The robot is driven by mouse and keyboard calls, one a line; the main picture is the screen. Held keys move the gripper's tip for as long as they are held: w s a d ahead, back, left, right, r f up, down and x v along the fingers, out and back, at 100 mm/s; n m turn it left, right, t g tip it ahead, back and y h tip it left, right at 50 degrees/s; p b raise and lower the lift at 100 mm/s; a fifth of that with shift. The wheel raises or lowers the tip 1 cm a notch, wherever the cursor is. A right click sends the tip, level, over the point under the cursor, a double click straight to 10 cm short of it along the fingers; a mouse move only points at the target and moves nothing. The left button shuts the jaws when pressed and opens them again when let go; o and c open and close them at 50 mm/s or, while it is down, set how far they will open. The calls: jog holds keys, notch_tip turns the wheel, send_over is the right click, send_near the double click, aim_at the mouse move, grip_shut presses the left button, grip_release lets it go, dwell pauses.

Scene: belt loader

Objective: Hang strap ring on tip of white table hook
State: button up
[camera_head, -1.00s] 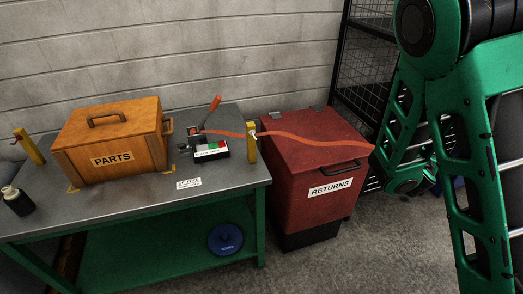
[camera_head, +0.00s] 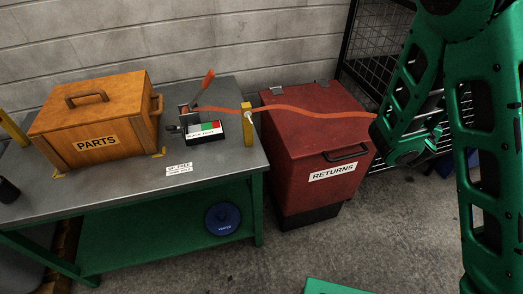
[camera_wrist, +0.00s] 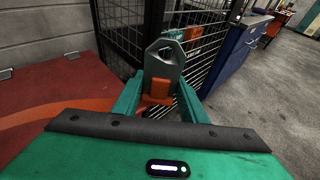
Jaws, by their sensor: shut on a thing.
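My gripper (camera_wrist: 160,100) is shut on the strap ring (camera_wrist: 164,60), a grey flat end piece with a hole in it, which points away from the wrist in the wrist view. An orange part (camera_wrist: 160,90) of the strap shows between the green fingers. In the head view the orange strap (camera_head: 315,113) runs from a ratchet (camera_head: 190,115) on the table, past a yellow post (camera_head: 248,130), over the red bin, then behind my green arm. The white hook (camera_head: 251,113) is small, near the top of that post. My gripper and the ring are hidden there.
The red RETURNS bin (camera_head: 310,150) stands right of the metal table (camera_head: 120,182). A wooden PARTS box (camera_head: 95,125) and a small device with coloured blocks (camera_head: 207,132) are on the table. A black mesh cage (camera_wrist: 130,35) stands beyond the gripper. Floor in front of the bin is clear.

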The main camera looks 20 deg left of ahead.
jog(key=s+a+f+n+y, duration=0.2)
jog(key=a+n+y, duration=0.1)
jog(key=a, duration=0.9)
jog(key=n+g+y, duration=0.2)
jog(key=n+y, duration=0.4)
jog(key=y, duration=0.3)
send_near(249, 129)
jog(key=shift+h, duration=0.3)
jog(key=shift+r+x, duration=0.2)
jog(key=shift+x, duration=2.65)
jog(key=shift+w+a+f, duration=0.4)
jog(key=shift+w+a, duration=0.2)
jog(key=o, duration=1.1)
jog(key=shift+c, duration=0.2)
